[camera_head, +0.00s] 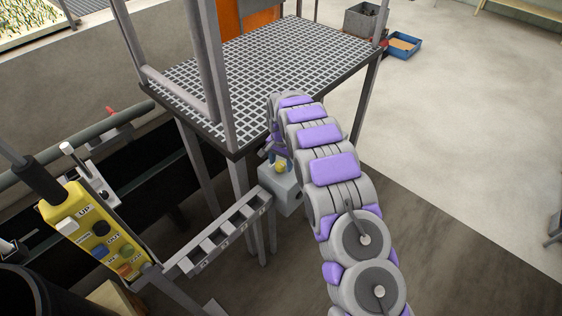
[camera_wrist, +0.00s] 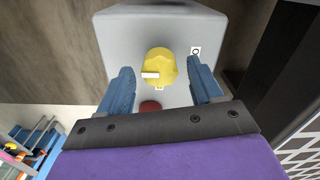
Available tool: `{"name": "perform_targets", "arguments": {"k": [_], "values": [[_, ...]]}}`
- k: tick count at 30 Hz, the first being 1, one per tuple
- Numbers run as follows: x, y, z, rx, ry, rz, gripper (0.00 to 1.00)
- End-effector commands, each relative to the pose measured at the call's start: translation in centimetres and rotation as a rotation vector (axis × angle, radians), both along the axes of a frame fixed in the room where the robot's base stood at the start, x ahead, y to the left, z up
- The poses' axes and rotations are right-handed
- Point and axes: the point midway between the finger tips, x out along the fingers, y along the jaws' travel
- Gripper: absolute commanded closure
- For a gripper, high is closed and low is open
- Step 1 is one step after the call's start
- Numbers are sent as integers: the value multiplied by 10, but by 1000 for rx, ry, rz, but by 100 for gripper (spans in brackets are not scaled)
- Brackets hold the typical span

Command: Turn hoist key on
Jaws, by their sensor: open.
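The hoist key is a yellow round knob (camera_wrist: 161,68) with a white pointer bar on the front of a light grey box (camera_wrist: 120,37). The pointer faces left in the wrist view, and a small marked label sits to the upper right of the knob. My gripper (camera_wrist: 160,85) is open, with its blue fingers on either side of the knob and apart from it. A red round part (camera_wrist: 150,106) shows below the knob. In the head view the grey box (camera_head: 283,190) and the yellow knob (camera_head: 281,167) are partly hidden by my arm.
A grating platform (camera_head: 262,62) on grey legs stands behind and above the box. A yellow pendant with buttons (camera_head: 95,232) hangs at the left. A slotted grey rail (camera_head: 220,235) runs toward the box. Open floor lies to the right.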

Motion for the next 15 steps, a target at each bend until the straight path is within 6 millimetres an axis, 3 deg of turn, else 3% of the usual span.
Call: {"name": "perform_targets", "arguments": {"k": [3,15], "values": [[0,1,0,0,0,1,35],[0,0,1,1,0,1,73]]}}
